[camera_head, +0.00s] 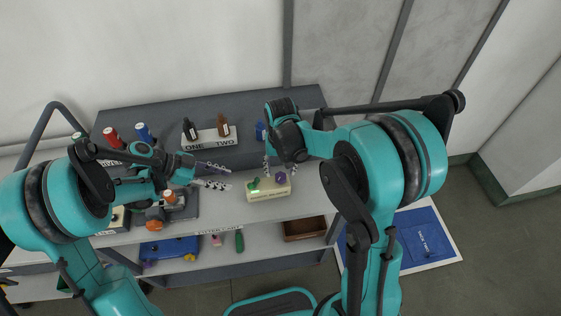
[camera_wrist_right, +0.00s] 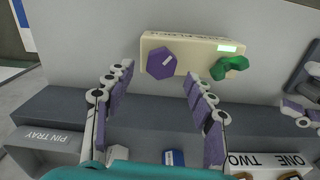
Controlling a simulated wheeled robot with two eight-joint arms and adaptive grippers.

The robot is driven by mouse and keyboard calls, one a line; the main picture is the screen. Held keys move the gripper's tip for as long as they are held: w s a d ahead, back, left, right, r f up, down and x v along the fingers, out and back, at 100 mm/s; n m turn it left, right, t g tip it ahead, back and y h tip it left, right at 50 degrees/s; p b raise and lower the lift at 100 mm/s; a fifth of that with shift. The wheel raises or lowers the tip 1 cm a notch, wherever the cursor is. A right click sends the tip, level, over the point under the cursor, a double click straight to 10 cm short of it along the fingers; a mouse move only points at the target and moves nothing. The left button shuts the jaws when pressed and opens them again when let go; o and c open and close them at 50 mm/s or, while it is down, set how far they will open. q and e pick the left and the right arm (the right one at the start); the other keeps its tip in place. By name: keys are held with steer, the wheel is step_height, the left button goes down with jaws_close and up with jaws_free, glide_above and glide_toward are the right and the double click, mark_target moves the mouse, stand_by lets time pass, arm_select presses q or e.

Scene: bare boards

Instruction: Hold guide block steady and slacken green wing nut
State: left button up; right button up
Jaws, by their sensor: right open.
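The cream guide block (camera_head: 262,195) lies on the grey bench top. It carries a green wing nut (camera_head: 253,184) on its left and a purple knob (camera_head: 281,178) on its right. My right gripper (camera_head: 280,168) is open and empty over the block's purple end. In the right wrist view the block (camera_wrist_right: 205,50) shows whole; the purple hexagonal knob (camera_wrist_right: 161,63) lies between and beyond the fingertips, and the green wing nut (camera_wrist_right: 229,68) lies outside them. My left gripper (camera_head: 229,177) has its fingers apart, empty, left of the block and not touching it.
A PIN TRAY (camera_wrist_right: 45,143) shows in the right wrist view. The shelf below holds a blue case (camera_head: 170,250), a green item (camera_head: 239,241) and a brown tray (camera_head: 305,229). Bench right of the block looks clear.

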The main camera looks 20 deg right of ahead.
mark_target(280, 174)
steer(key=shift+f, duration=1.65)
steer(key=shift+c, duration=0.3)
jaws_close()
steer(key=shift+c, duration=0.6)
jaws_free()
jaws_close()
